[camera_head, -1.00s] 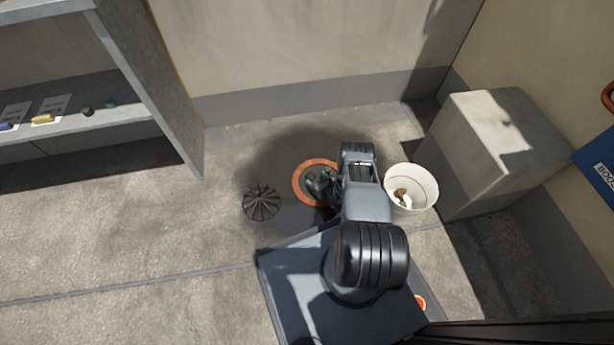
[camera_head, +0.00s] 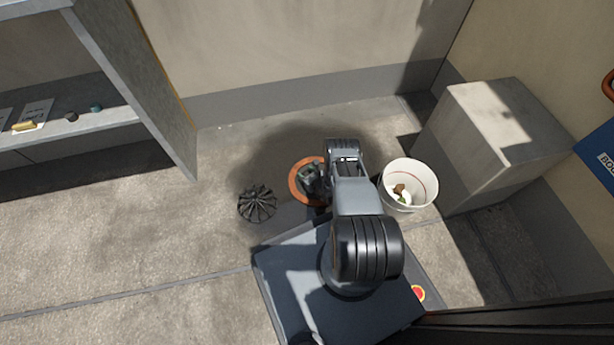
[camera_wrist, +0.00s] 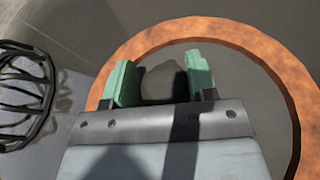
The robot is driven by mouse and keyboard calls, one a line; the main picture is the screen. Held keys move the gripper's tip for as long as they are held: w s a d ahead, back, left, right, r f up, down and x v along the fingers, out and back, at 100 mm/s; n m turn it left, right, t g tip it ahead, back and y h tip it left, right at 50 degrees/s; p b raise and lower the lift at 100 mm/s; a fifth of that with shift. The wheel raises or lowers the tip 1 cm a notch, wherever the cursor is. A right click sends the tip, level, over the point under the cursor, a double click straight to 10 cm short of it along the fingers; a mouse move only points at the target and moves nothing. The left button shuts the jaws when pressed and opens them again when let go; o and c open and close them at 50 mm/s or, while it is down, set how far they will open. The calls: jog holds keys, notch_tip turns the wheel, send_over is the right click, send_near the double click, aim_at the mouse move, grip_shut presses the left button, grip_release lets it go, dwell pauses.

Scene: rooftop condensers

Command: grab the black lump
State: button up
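The black lump (camera_wrist: 162,80) shows in the wrist view as a dark grey, rounded shape between and beyond my fingertips, partly in shadow. It lies inside a rusty orange ring (camera_wrist: 285,70). My gripper (camera_wrist: 160,78) has two green fingertips, set wide apart, one on each side of the lump; I cannot tell whether either touches it. In the head view my gripper (camera_head: 311,178) is over the orange ring (camera_head: 294,186), and the lump cannot be made out there.
A black ribbed dome grate (camera_head: 257,204) lies on the floor left of the ring. A white bucket (camera_head: 425,188) with scraps inside stands to the right, before a pale block (camera_head: 480,150). A shelf (camera_head: 95,124) with small items stands at left. Floor at left is clear.

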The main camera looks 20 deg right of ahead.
jog(key=c, duration=0.5)
jog(key=shift+r, duration=0.1)
